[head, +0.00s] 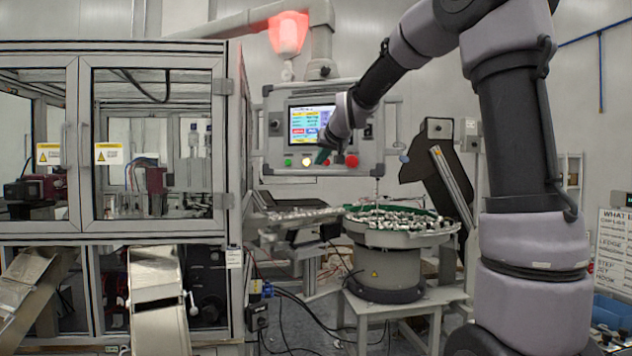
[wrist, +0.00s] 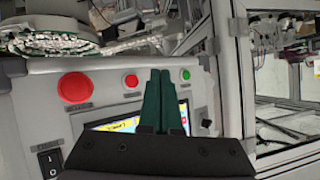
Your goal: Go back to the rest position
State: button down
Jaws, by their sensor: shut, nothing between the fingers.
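My gripper (head: 322,156) is in front of the control panel (head: 265,150), near the lower edge of its screen. In the wrist view its two dark green fingers (wrist: 163,76) are together with nothing between them. Beyond them the wrist view shows a large red button (wrist: 75,88), a smaller red button (wrist: 131,81) and a green button (wrist: 186,75). The lit screen (wrist: 120,125) is partly hidden behind the fingers. In the head view the large red button (head: 352,161) is just right of my gripper. I cannot tell whether the fingertips touch the panel.
A bowl feeder (head: 385,238) full of small metal parts stands below the panel. A glass-doored machine enclosure (head: 150,228) fills the left side. A red lamp (head: 288,34) glows above the panel. A dark tilted plate (head: 436,165) stands right of the panel.

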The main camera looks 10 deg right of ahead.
jog(key=s+d+f+m+g, duration=0.1)
jog(key=s+d+f, duration=0.1)
jog(key=s, duration=1)
jog(key=s+d+f+m+g, duration=0.1)
jog(key=s+f, duration=0.4)
jog(key=s, duration=0.7)
jog(key=s+d+f+m+g, duration=0.1)
jog(key=s+d+f+g, duration=0.2)
jog(key=s, duration=1)
jog(key=shift+d+f+m, duration=0.3)
jog(key=shift+f, duration=0.3)
